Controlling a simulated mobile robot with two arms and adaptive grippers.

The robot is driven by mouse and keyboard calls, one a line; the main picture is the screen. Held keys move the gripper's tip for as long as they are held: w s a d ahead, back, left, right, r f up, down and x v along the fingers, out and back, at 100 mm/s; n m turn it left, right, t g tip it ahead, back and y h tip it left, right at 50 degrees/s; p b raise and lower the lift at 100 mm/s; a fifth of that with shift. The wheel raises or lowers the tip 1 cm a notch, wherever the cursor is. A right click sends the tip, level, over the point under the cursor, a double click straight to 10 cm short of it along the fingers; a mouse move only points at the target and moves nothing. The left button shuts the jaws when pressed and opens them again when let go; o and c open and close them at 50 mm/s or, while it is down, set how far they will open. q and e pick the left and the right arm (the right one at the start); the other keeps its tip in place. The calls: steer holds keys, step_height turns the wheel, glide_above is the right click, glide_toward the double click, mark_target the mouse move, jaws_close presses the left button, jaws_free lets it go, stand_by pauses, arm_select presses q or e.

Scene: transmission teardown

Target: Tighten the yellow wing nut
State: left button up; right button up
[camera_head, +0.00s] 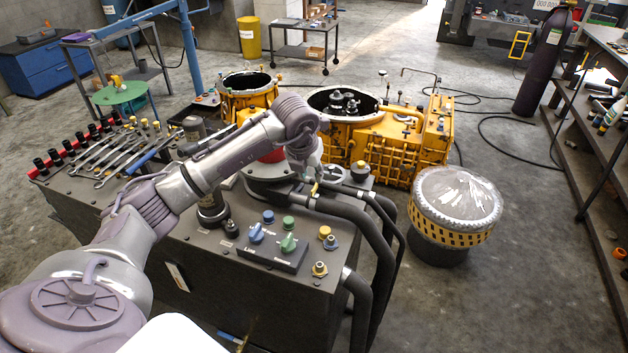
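My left arm reaches across the dark machine cabinet (200,270) from the left. Its gripper (312,178) points down over the cabinet's back right part, beside the black hoses. The fingers are small and partly merge with the fittings behind them, so I cannot tell whether they are open or shut. A small yellow piece (314,190), possibly the yellow wing nut, shows right at the fingertips; its shape and whether it is touched are unclear. My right gripper is not in view.
A control box (272,250) with blue and green knobs sits on the cabinet top. Thick black hoses (375,240) curve down its right side. Wrenches (120,155) lie at its left. A yellow transmission housing (400,140) stands behind; a drum-shaped part (455,200) stands right.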

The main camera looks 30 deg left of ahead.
mark_target(315, 186)
arm_select(q)
steer(key=p+x, duration=0.1)
steer(key=x, duration=0.5)
steer(key=shift+w, duration=0.1)
steer(key=shift+c, duration=0.3)
jaws_close()
